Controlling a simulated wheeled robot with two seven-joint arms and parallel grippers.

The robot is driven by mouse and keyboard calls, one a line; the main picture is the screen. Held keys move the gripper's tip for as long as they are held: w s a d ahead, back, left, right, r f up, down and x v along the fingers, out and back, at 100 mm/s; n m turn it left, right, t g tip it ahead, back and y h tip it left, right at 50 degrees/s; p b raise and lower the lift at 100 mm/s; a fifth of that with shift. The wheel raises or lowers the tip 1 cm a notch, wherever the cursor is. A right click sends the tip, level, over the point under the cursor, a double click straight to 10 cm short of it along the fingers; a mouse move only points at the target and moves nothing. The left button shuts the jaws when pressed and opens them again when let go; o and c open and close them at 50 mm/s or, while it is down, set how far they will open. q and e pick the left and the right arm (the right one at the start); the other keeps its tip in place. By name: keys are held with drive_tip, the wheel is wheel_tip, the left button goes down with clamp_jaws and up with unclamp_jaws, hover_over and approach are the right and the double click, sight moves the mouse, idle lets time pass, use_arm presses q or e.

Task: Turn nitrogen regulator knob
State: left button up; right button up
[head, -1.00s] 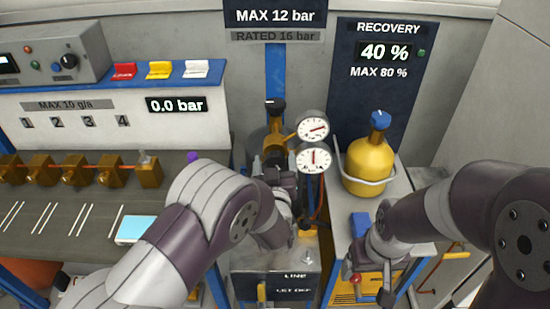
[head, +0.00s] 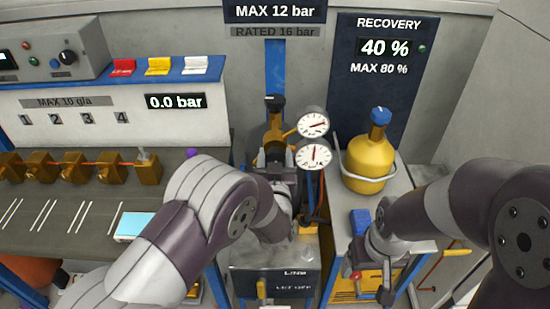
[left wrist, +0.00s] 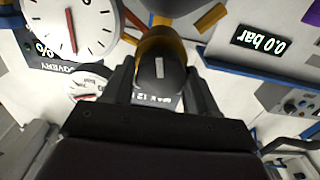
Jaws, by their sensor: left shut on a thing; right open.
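The nitrogen regulator has two white dial gauges, an upper one (head: 313,124) and a lower one (head: 314,157), on a brass body in front of a blue post. Its dark knob (left wrist: 158,72) with a white mark shows in the left wrist view, between my left fingers. My left gripper (head: 272,160) is shut on this knob; in the head view the knob is mostly hidden by the gripper. The upper gauge needle points right; the lower needle points nearly straight up. My right gripper (head: 372,284) is open and low at the right, apart from the regulator.
A yellow cylinder (head: 369,163) with a blue cap stands right of the regulator. A blue block (head: 360,222) is near my right wrist. A "0.0 bar" display (head: 176,102) and a row of brass valves (head: 74,169) are at left.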

use_arm(q)
drive_tip(key=o, duration=1)
drive_tip(key=shift+c, duration=0.2)
drive_tip(key=s+b, duration=0.2)
drive_tip(key=s, duration=1)
drive_tip(key=shift+s, duration=0.4)
